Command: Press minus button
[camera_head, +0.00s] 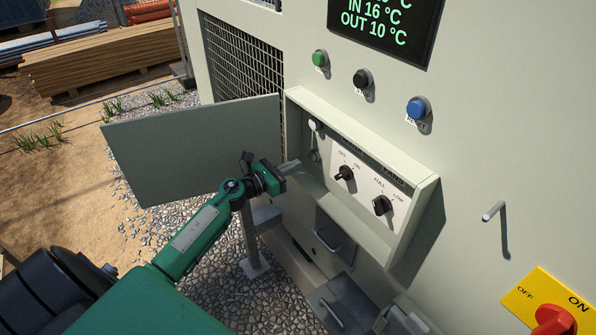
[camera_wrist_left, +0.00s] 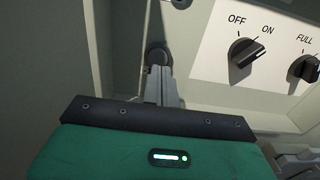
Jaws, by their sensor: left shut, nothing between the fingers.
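I see no button marked minus in either view. The machine's front has a green button (camera_head: 319,58), a black button (camera_head: 361,78) and a blue button (camera_head: 416,107) under a display (camera_head: 388,25) reading IN 16 °C and OUT 10 °C. My left gripper (camera_head: 291,165) is shut and empty at the left side of an open control box (camera_head: 428,189). In the left wrist view its fingertips (camera_wrist_left: 158,72) overlap a dark round part (camera_wrist_left: 157,53) at the foot of a pale lever (camera_wrist_left: 164,20); I cannot tell whether they touch.
The box's door (camera_head: 190,145) stands open to the left, behind my left arm. Inside are an OFF/ON knob (camera_head: 345,172) and a FULL/LOW knob (camera_head: 382,205). A peg (camera_head: 493,211) sticks out at right, above a red rotary switch (camera_head: 555,320) on a yellow plate.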

